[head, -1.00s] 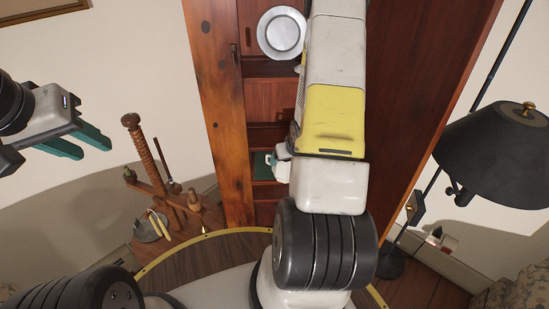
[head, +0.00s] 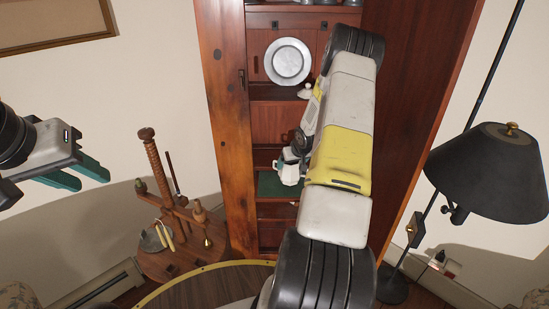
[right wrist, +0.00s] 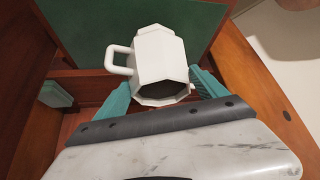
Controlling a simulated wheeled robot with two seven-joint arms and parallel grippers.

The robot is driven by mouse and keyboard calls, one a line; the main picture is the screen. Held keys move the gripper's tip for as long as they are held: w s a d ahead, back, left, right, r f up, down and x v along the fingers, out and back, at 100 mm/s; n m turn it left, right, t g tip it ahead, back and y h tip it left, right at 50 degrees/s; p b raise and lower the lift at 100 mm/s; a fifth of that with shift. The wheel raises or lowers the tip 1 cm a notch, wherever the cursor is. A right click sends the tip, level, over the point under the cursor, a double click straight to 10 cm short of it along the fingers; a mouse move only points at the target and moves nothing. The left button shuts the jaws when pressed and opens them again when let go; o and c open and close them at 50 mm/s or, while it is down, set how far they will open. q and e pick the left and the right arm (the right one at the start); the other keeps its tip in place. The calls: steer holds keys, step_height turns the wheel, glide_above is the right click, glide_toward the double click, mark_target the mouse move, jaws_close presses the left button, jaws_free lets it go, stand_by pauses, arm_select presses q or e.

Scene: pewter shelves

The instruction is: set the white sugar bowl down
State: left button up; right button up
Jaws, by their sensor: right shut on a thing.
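The white sugar bowl (right wrist: 160,62) is faceted, with a handle on its left side in the right wrist view. My right gripper (right wrist: 163,92) is shut on it, with one teal finger on either side. In the head view the bowl (head: 287,174) shows over the green surface (head: 270,189) in the cabinet. That green surface also lies behind the bowl in the right wrist view (right wrist: 85,32). I cannot tell whether the bowl touches it. My left gripper (head: 82,173) is open and empty, out at the far left, away from the cabinet.
A pewter plate (head: 288,62) stands upright on a higher shelf. A small whitish knobbed piece (head: 305,92) is below it. The cabinet's wooden side (head: 222,130) is close on the left. A wooden stand (head: 165,215) and a black lamp (head: 490,180) flank the cabinet.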

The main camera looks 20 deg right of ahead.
steer(key=shift+w+d+f, duration=0.2)
steer(key=shift+w+d, duration=0.4)
steer(key=shift+w, duration=0.15)
steer(key=shift+f, duration=1.6)
steer(key=shift+f, duration=0.15)
steer(key=o, duration=1.7)
steer(key=shift+o, duration=0.2)
